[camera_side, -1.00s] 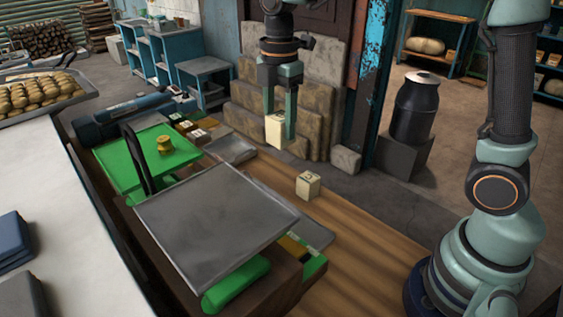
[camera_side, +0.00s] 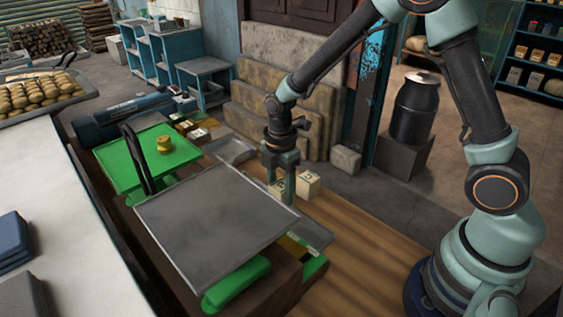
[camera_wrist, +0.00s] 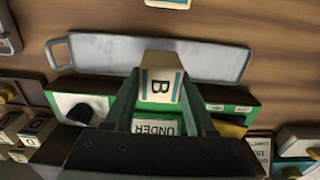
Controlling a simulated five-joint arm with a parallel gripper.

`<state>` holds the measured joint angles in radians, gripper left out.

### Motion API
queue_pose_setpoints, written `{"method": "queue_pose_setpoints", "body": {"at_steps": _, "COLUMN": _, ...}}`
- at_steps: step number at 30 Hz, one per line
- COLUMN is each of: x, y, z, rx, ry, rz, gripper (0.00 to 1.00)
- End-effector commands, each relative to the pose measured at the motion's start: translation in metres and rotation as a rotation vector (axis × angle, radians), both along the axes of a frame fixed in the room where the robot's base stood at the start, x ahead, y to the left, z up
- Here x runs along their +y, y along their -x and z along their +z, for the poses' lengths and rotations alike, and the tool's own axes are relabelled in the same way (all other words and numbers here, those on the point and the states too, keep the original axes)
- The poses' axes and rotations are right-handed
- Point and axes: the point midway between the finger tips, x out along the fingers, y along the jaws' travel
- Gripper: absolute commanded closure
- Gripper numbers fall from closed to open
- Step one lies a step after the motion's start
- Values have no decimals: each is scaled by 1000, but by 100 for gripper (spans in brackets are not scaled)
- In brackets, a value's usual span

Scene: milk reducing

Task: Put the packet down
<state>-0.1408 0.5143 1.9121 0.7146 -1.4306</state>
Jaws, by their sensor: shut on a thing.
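My gripper (camera_side: 281,191) is low over the wooden table, just behind the large grey metal pan in the side view. It is shut on a cream packet (camera_side: 274,187), partly hidden by a finger. In the wrist view the packet (camera_wrist: 161,80) shows a letter B and a blue stripe between the two fingers. I cannot tell whether it touches the surface below. A second cream packet (camera_side: 309,184) stands on the table just right of the gripper; the wrist view shows a packet (camera_wrist: 168,3) at its top edge.
A scale has a grey metal pan (camera_side: 210,220) and a green plate (camera_side: 125,172) bearing a brass weight (camera_side: 164,145). In the wrist view, a shallow metal tray (camera_wrist: 100,55) and a label reading UNDER (camera_wrist: 155,127) lie around the packet. Bare wood (camera_side: 350,240) is free in front.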

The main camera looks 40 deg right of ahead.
Motion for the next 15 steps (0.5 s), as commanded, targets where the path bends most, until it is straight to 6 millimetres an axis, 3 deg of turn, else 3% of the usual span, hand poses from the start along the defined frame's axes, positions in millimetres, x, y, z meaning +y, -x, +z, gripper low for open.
{"method": "queue_pose_setpoints", "body": {"at_steps": 5, "x": 0, "y": 0, "z": -22, "rx": 2, "ry": 0, "rz": 0, "gripper": 100}}
{"method": "queue_pose_setpoints", "body": {"at_steps": 15, "x": 0, "y": 0, "z": -24, "rx": 0, "ry": 0, "rz": 0, "gripper": 100}}
